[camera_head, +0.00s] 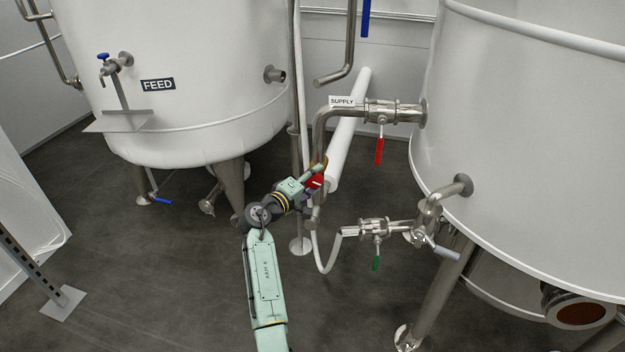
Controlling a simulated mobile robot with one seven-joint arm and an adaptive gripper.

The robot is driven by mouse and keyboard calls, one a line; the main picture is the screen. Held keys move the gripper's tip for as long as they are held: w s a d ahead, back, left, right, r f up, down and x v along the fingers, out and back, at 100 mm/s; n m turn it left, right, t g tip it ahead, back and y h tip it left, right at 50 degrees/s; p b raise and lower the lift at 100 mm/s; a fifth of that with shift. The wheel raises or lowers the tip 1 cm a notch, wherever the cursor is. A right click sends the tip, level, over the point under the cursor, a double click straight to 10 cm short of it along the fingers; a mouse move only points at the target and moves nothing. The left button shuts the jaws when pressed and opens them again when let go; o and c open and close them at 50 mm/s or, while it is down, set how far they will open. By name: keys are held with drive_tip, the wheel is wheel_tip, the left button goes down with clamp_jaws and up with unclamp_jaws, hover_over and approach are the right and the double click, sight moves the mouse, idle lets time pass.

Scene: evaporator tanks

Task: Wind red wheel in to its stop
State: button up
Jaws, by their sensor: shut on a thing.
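The red wheel (316,183) shows as a small red patch on the pipework below the SUPPLY pipe, in the middle of the head view. My gripper (319,172) is at the wheel and shut on it, reaching up from the lower left. The gripper and wrist hide much of the wheel, so its rim and how far it is wound cannot be made out.
The SUPPLY pipe (322,128) runs to a valve with a red lever (380,150) on the right tank (530,150). A green-handled valve (375,228) sits lower right of the wheel. The FEED tank (190,70) stands left. Open floor (160,280) lies at lower left.

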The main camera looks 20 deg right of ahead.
drive_tip(key=o, duration=1.1)
drive_tip(key=shift+o, duration=0.2)
drive_tip(key=v, duration=1.2)
